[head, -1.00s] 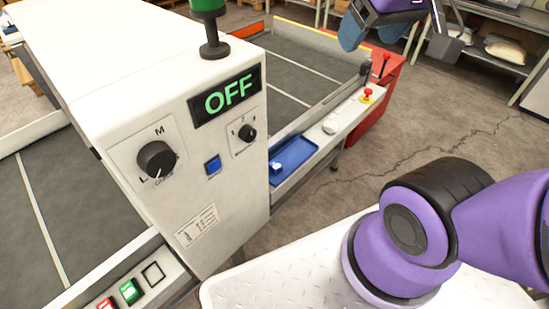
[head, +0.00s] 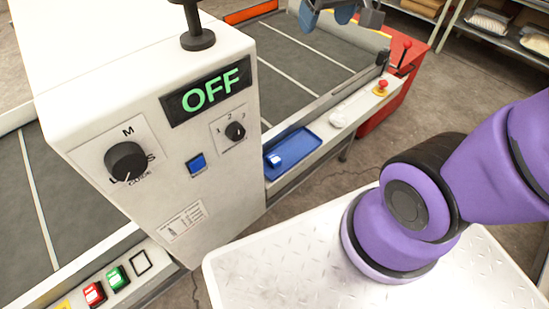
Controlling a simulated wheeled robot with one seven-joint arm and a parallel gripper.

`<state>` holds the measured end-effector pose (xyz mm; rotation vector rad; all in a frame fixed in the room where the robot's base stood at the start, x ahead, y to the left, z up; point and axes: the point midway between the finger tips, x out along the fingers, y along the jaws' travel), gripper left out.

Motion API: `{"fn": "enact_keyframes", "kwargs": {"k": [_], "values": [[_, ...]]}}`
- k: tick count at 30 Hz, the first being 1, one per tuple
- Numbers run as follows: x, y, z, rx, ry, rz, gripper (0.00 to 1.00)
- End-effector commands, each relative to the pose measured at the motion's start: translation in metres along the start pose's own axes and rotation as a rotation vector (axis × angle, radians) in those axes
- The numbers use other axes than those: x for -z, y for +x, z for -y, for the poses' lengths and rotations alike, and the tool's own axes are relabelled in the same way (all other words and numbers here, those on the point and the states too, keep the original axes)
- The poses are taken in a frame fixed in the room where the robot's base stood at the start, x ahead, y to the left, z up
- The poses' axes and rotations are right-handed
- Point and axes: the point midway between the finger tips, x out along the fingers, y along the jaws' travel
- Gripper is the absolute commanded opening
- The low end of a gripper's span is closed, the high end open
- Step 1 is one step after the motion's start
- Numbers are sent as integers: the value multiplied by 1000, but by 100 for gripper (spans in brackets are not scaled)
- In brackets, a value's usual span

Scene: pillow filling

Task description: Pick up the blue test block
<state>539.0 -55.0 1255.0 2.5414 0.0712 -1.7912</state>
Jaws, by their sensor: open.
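A blue tray (head: 301,146) sits on the machine's side ledge, right of the control panel. A small block (head: 276,160) lies in the left part of this tray; it looks blue with a bright, whitish top, and is small in the picture. My gripper (head: 328,16) is at the top edge of the head view, above and beyond the tray, well apart from it. Its blue fingers are apart with nothing visible between them. The upper part of the gripper is cut off by the frame.
The white machine housing (head: 70,75) with its OFF display (head: 210,93) stands left of the tray. A dark belt (head: 300,75) lies behind it. A red stop button (head: 381,87) and a lever (head: 404,52) are to the right.

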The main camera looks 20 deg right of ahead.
Motion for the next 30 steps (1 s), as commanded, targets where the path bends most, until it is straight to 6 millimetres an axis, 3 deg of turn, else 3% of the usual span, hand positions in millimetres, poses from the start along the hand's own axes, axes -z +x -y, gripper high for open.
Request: {"fn": "enact_keyframes", "kwargs": {"k": [6,15,23,30], "values": [[25,59,7,7,-24,63,68],[42,148,18,16,-58,139,68],[38,232,29,21,-89,205,68],[17,310,39,24,-118,266,68]]}}
